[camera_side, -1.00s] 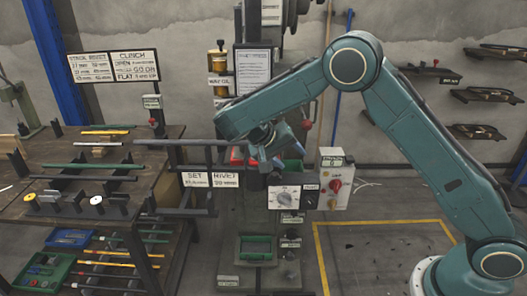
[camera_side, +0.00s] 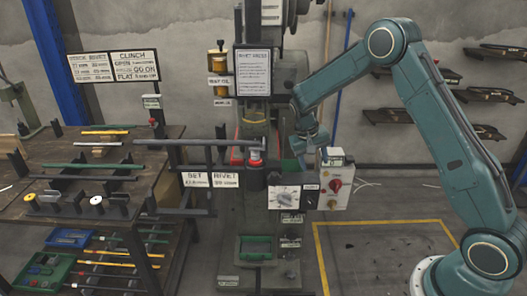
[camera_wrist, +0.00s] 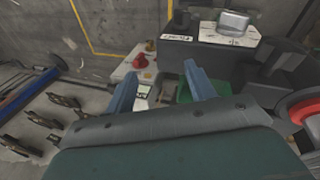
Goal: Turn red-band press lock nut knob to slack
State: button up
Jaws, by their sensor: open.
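The press (camera_side: 256,120) stands in the middle of the side view, with a red part (camera_side: 237,161) around the base of its ram (camera_side: 256,153). A red ring (camera_wrist: 305,108) also shows at the right edge of the wrist view. I cannot make out which part is the lock nut knob. My gripper (camera_side: 309,152) is open and empty, right of the ram and above the green bin by the control box. Its two fingers (camera_wrist: 160,85) are spread apart in the wrist view, with the green bin (camera_wrist: 190,92) beyond them.
The control box (camera_side: 335,183) with its red knob stands just right of and below my gripper. A long bar (camera_side: 185,142) runs left over the workbench (camera_side: 60,165). Floor to the right is clear.

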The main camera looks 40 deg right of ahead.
jog(key=s+d+f+m+t+y, duration=0.1)
jog(key=s+d+t+y, duration=0.2)
jog(key=s+d+y, duration=0.25)
jog(key=s+d+r+m+t+y, duration=0.1)
jog(key=s+r+m+t+y, duration=0.1)
jog(key=s+r+t+y, duration=0.45)
jog(key=h, duration=0.1)
send_near(313, 201)
notch_tip(313, 201, up, 4)
jog(key=s+d, duration=0.2)
jog(key=shift+d+f+g, duration=0.1)
jog(key=shift+f+g, duration=0.15)
jog(key=shift+g, duration=0.2)
jog(key=x, duration=1.3)
jog(key=shift+w+f, duration=0.2)
jog(key=shift+f, duration=0.1)
